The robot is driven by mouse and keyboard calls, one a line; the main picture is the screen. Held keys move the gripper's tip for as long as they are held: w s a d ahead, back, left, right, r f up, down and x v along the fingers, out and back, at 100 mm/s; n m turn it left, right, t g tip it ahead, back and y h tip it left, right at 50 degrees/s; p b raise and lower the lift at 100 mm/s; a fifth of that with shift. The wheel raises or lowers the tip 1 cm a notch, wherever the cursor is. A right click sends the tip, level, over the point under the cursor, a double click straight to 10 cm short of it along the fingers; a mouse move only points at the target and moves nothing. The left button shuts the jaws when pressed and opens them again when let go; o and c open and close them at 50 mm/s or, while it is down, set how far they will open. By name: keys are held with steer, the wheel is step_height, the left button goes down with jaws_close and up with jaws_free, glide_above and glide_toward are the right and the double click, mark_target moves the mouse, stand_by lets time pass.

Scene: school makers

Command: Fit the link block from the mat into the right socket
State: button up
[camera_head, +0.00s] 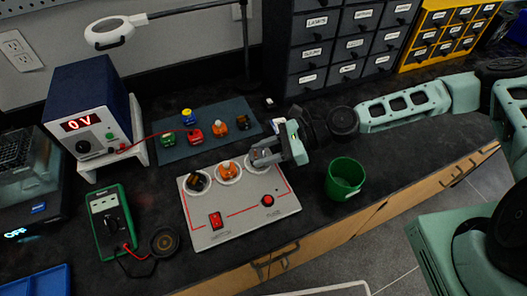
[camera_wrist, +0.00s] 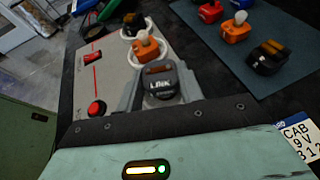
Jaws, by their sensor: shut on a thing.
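The link block (camera_wrist: 160,82), dark grey with a "LINK" label, is between the two fingers of my gripper (camera_wrist: 160,92) in the wrist view. My gripper is shut on it. In the head view my gripper (camera_head: 262,156) is over the right end of the pale socket board (camera_head: 235,226), at the right socket (camera_head: 249,167). The gripper and block mostly cover that socket, so I cannot tell whether the block is above it or in it. An orange block (camera_head: 228,170) sits in the middle socket and a black-and-brown block (camera_head: 197,181) in the left socket.
The dark blue mat (camera_head: 172,152) behind the board holds several blocks. A green cup (camera_head: 345,179) stands right of the board. A power supply (camera_head: 90,115) reading 0 V and a green multimeter (camera_head: 110,220) stand left. Drawer cabinets (camera_head: 337,45) stand behind.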

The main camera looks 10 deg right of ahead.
steer(key=shift+f+b, duration=0.5)
steer(key=shift+f, duration=0.3)
steer(key=o, duration=0.7)
steer(key=shift+p+v, duration=1.5)
steer(key=shift+v, duration=4.05)
